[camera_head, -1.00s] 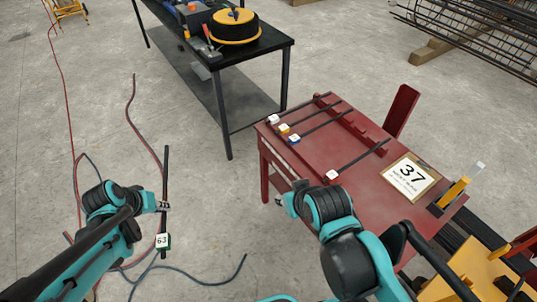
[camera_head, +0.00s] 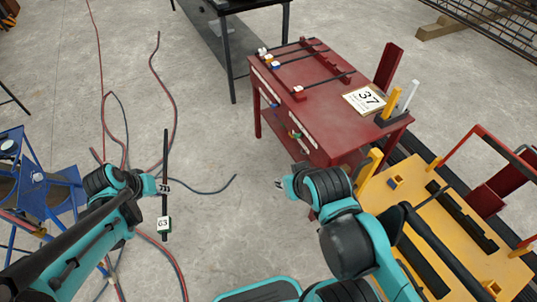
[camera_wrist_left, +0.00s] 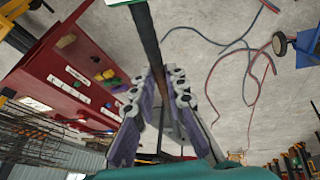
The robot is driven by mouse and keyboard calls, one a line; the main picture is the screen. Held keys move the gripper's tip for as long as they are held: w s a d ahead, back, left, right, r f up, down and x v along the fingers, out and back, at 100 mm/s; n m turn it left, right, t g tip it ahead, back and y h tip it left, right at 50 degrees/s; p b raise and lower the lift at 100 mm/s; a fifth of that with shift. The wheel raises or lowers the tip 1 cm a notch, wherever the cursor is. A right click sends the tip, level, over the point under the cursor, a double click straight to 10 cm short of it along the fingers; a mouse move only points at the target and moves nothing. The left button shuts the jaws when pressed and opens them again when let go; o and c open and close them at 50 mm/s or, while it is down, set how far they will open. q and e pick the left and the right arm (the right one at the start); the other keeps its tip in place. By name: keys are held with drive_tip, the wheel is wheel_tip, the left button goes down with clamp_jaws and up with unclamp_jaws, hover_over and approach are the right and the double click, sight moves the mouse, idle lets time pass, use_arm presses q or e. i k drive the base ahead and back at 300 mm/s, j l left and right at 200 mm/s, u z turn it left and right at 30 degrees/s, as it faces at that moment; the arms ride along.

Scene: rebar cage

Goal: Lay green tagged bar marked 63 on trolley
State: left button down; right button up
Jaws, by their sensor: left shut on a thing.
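The dark bar (camera_head: 165,150) with the green tag marked 63 (camera_head: 164,224) hangs upright in the head view, tag at its lower end. My left gripper (camera_head: 165,187) is shut around its middle and holds it clear over open floor. In the left wrist view the bar (camera_wrist_left: 145,32) runs between the gripper's fingers (camera_wrist_left: 163,100), and a green edge of the tag shows at the top. My right gripper (camera_head: 282,184) is in front of the red table; its jaw opening is too small to judge. A yellow flat trolley (camera_head: 420,215) with dark slots stands at the right, partly behind my right arm.
The red table (camera_head: 330,120) carries several dark bars with coloured tags and a sign marked 37 (camera_head: 364,99). A black table (camera_head: 225,40) stands behind. A blue stand (camera_head: 60,195) is at left. Hoses (camera_head: 160,90) lie on the floor. Floor between my arms is clear.

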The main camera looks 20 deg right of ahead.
sight(463, 256)
drive_tip(key=k+z, duration=0.35)
drive_tip(key=k+l+z, duration=0.15)
drive_tip(key=k+z, duration=0.15)
drive_tip(key=k, duration=0.2)
drive_tip(key=k+l+z, duration=0.35)
drive_tip(key=j+z, duration=0.1)
drive_tip(key=z, duration=2)
drive_tip(key=k+l, duration=0.05)
drive_tip(key=l, duration=0.05)
